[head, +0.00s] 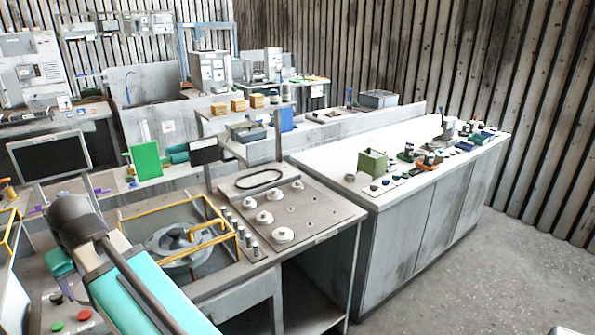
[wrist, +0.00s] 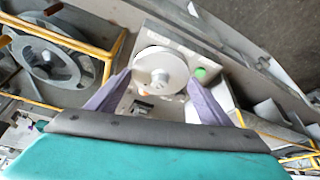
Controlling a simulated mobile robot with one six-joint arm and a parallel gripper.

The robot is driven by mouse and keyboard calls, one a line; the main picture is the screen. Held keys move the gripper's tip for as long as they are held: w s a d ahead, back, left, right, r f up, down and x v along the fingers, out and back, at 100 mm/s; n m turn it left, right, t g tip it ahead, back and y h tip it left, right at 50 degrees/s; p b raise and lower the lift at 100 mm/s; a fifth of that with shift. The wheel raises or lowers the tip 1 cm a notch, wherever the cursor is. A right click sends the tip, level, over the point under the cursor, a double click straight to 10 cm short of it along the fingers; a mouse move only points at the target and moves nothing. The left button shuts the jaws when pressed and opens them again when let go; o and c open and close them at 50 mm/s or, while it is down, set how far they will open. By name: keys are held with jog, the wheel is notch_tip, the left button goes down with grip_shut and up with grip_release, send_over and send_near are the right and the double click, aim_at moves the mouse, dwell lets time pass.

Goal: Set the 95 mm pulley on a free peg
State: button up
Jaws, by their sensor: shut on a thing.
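In the wrist view, a pale round pulley (wrist: 160,62) with a raised hub sits between the two purple fingers of my gripper (wrist: 160,78). The gripper is shut on it. No size marking is legible. The head view shows my teal-sleeved arm at lower left, but the fingers and held pulley are hidden there. A grey peg board (head: 325,207) lies on the bench at centre in the head view. Several pale pulleys, such as the large one at its front (head: 283,235), sit on it. Small bare pegs or holes (head: 305,209) show on its right part; which cannot be told.
A black belt loop (head: 258,179) lies behind the pulleys. A row of small grey cylinders (head: 240,230) lines the board's left side. A yellow-railed housing (head: 180,240) stands left of it. A screen (head: 205,150) rises behind. In the wrist view, a green knob (wrist: 201,73) is near the right finger.

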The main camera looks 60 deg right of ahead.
jog(key=shift+a+r, duration=0.1)
jog(key=shift+a, duration=0.25)
